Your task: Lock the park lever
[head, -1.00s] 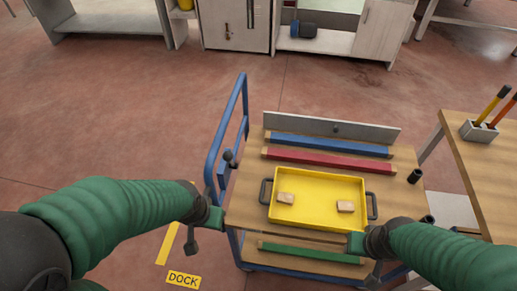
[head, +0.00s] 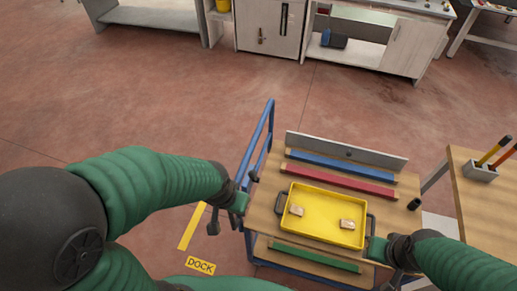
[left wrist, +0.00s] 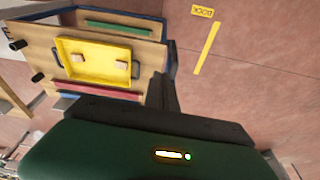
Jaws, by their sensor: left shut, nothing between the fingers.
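A short dark lever with a round knob (head: 254,177), which looks like the park lever, stands at the cart's left end beside the blue push handle (head: 258,140). My left gripper (head: 240,204) is shut and empty, just below the knob in the head view and apart from it as far as I can tell. In the left wrist view its dark fingers (left wrist: 161,95) lie beside the cart's end, and I cannot make out the lever there. My right gripper (head: 377,249) is at the cart's right front, close to the yellow tray; its fingers are too small to read.
The wooden-topped cart (head: 262,205) carries a yellow tray (head: 325,234) with two small blocks, plus blue, red and green bars. A yellow floor strip (head: 191,227) and DOCK sign (head: 200,266) lie left. A wooden table (head: 485,205) stands right. Floor behind the cart is clear.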

